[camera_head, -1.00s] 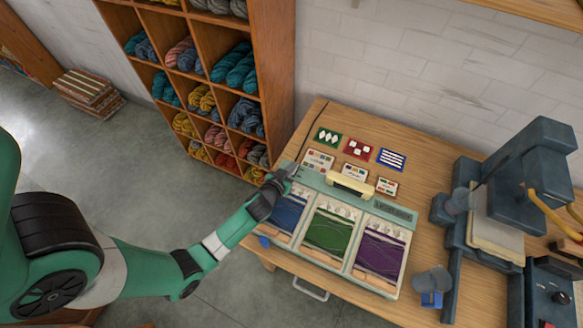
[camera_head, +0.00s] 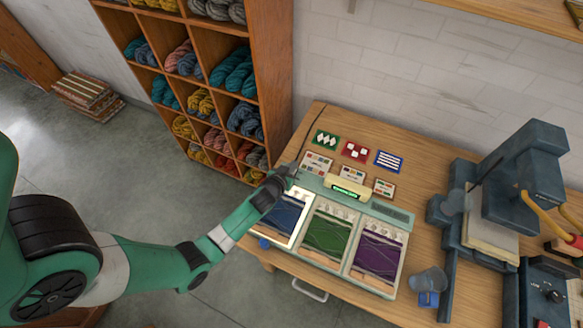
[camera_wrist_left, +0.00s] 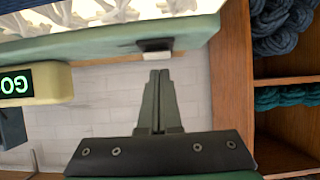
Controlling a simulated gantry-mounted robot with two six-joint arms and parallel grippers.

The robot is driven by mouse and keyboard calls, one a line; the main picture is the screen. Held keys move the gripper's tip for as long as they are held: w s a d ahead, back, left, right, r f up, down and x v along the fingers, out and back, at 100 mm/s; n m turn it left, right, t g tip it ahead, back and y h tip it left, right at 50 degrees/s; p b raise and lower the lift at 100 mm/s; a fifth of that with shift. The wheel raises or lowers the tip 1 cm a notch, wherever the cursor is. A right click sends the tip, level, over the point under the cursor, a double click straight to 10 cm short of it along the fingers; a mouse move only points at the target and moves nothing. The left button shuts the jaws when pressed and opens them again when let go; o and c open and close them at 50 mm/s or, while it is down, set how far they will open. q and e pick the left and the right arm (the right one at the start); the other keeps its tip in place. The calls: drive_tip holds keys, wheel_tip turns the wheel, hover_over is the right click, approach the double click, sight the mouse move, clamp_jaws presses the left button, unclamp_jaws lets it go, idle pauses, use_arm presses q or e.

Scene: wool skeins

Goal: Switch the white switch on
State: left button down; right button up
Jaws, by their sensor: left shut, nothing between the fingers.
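The white switch (camera_wrist_left: 158,56) shows in the left wrist view as a small white piece on a dark base, on the edge of the pale green box (camera_wrist_left: 105,48). My left gripper (camera_wrist_left: 158,75) is shut and empty, its fingertips just below the switch in that picture; I cannot tell whether they touch. In the head view, my left gripper (camera_head: 288,174) is at the back left corner of the box (camera_head: 355,205), and hides the switch. The display (camera_head: 346,190) on the box is lit with green text, and the blue yarn panel (camera_head: 287,213) has a bright border.
Green (camera_head: 327,233) and purple (camera_head: 379,250) yarn panels fill the rest of the box. Several small cards lie behind it on the wooden table (camera_head: 420,185). A dark grey machine (camera_head: 520,175) stands to the right. A shelf of skeins (camera_head: 272,60) stands behind my left arm.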

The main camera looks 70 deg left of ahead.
use_arm(q)
drive_tip(key=shift+r+p, duration=0.4)
drive_tip(key=shift+r, duration=0.05)
drive_tip(key=r+p, duration=0.2)
drive_tip(key=r, duration=0.1)
drive_tip(key=r+p, duration=0.1)
drive_tip(key=shift+s+d+r+p, duration=0.25)
drive_tip(key=shift+s+d+p, duration=0.05)
drive_tip(key=shift+s+p, duration=0.05)
drive_tip(key=r+p+v, duration=0.1)
drive_tip(key=v, duration=0.7)
drive_tip(key=shift+w+a+r+p, duration=0.25)
drive_tip(key=shift+w+r+p, duration=0.05)
drive_tip(key=shift+r+p, duration=0.1)
